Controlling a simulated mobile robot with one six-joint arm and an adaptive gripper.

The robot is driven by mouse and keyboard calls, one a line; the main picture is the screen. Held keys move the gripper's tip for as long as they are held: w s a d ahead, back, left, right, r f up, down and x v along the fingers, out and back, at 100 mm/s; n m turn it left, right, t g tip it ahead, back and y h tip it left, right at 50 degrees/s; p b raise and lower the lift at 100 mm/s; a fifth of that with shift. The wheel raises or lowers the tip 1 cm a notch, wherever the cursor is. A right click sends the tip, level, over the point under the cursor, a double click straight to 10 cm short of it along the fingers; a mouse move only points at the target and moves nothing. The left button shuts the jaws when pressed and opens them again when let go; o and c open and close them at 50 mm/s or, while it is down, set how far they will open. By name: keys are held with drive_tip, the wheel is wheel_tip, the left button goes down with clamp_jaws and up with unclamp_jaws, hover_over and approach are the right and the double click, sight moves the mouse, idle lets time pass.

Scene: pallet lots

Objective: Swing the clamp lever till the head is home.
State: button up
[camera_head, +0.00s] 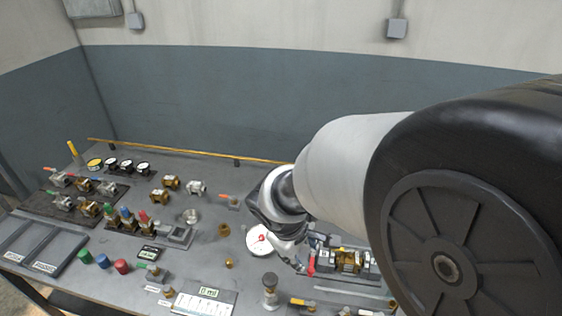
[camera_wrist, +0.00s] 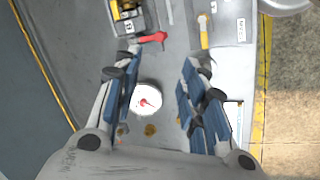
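The clamp fixture (camera_head: 345,262) stands at the right of the bench, with a brass valve body between its ends. Its red lever (camera_head: 311,264) is at the fixture's left end; the lever (camera_wrist: 152,38) also shows in the wrist view, pointing right from the fixture (camera_wrist: 127,14). My gripper (camera_wrist: 166,58) is open, its two blue-padded fingers wide apart with nothing between the pads. The lever lies just beyond the left fingertip; I cannot tell whether they touch. In the head view my gripper (camera_head: 297,262) is beside the lever, partly hidden by my arm. The clamp head cannot be made out clearly.
A white dial (camera_head: 260,240) with a red pointer lies left of the fixture. A yellow-handled part (camera_wrist: 203,32) is near the right fingertip. A grey wall stands behind.

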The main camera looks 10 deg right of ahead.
sight(310, 270)
drive_tip(key=b+x, duration=0.6)
drive_tip(key=x, duration=1)
drive_tip(key=shift+c, duration=0.5)
clamp_jaws()
